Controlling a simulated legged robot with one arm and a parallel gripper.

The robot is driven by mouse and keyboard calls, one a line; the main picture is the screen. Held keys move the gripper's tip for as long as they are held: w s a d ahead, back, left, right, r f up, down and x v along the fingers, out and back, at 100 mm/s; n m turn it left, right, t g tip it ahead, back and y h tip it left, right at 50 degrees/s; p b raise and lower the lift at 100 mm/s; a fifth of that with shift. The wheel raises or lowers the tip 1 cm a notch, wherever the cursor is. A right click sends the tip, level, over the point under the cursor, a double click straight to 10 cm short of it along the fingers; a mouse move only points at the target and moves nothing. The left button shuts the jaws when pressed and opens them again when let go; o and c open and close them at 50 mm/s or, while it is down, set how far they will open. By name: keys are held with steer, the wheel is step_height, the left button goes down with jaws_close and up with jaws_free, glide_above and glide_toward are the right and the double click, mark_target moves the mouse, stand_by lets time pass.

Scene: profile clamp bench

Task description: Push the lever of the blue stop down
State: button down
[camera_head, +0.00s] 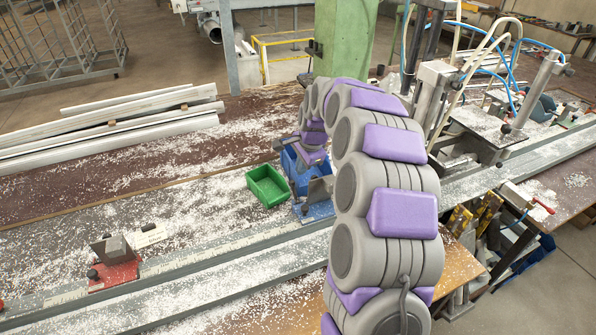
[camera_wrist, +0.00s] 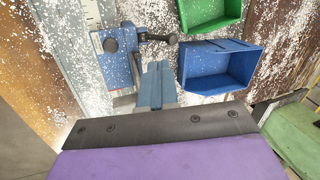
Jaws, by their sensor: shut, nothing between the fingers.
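The blue stop (camera_wrist: 119,42) sits on the grey rail in the upper left of the wrist view. Its lever (camera_wrist: 171,39) ends in a dark knob and points right from the stop. I cannot tell the lever's height. My gripper (camera_wrist: 157,68) is shut and empty, its fingertips just below the lever in the picture. I cannot tell whether they touch it. In the head view, part of the blue stop (camera_head: 317,212) shows left of my arm, and its lever cannot be made out. My fingers are not clear there.
A blue bin (camera_wrist: 222,67) stands right of my fingers, with a green bin (camera_head: 268,185) beside it. A red stop (camera_head: 115,271) sits further left on the rail (camera_head: 210,262). Long profiles (camera_head: 110,122) lie at the back left. White chips cover the bench.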

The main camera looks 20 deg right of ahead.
mark_target(294, 190)
steer(key=b+x, duration=0.1)
steer(key=x, duration=0.7)
steer(key=shift+f+b, duration=0.15)
steer(key=shift+b, duration=0.25)
steer(key=shift+w+a+f, duration=0.1)
steer(key=shift+f, duration=0.15)
steer(key=shift+d, duration=0.35)
steer(key=shift+w+p, duration=0.1)
steer(key=shift+p, duration=0.2)
